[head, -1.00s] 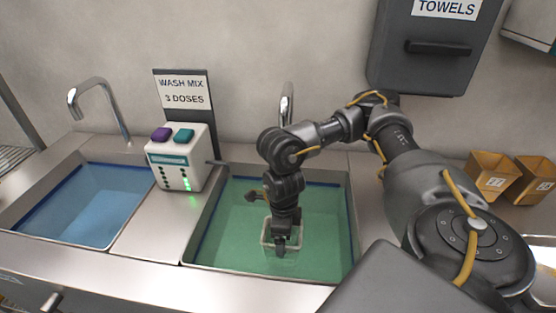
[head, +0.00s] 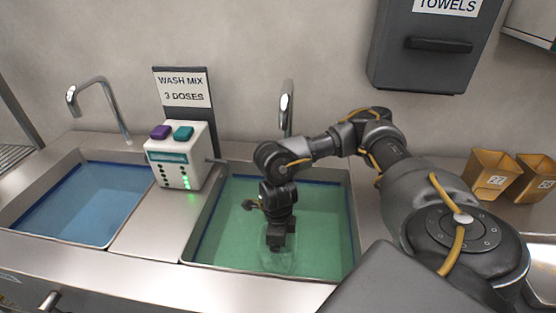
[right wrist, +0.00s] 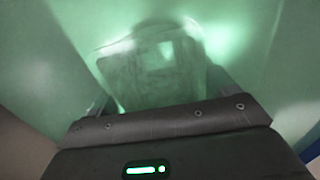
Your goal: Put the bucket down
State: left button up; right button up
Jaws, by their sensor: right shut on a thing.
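The bucket (head: 283,262) is a small clear container, mostly under the green liquid of the right sink and hard to make out. My right gripper (head: 276,246) reaches down into that sink and is shut on the bucket. In the right wrist view, the bucket (right wrist: 155,70) shows blurred through the greenish water, between the fingers. Whether its base touches the sink bottom I cannot tell. My left gripper is not in view.
The right sink (head: 340,270) holds green liquid; the left sink (head: 85,205) holds blue. A dispenser (head: 178,158) with purple and teal buttons stands between them. A tap (head: 287,105) rises behind the right sink. Brown bins (head: 490,175) and a towel box (head: 430,50) are at right.

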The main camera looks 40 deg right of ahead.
jog(key=o, duration=0.9)
jog(key=shift+f, duration=0.1)
jog(key=shift+o, duration=1)
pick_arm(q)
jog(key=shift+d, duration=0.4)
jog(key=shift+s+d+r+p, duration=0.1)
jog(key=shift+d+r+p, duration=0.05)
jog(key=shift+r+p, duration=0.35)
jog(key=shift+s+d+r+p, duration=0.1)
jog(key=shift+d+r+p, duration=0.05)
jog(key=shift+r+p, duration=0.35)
pick_arm(e)
notch_tip(320, 180, up, 12)
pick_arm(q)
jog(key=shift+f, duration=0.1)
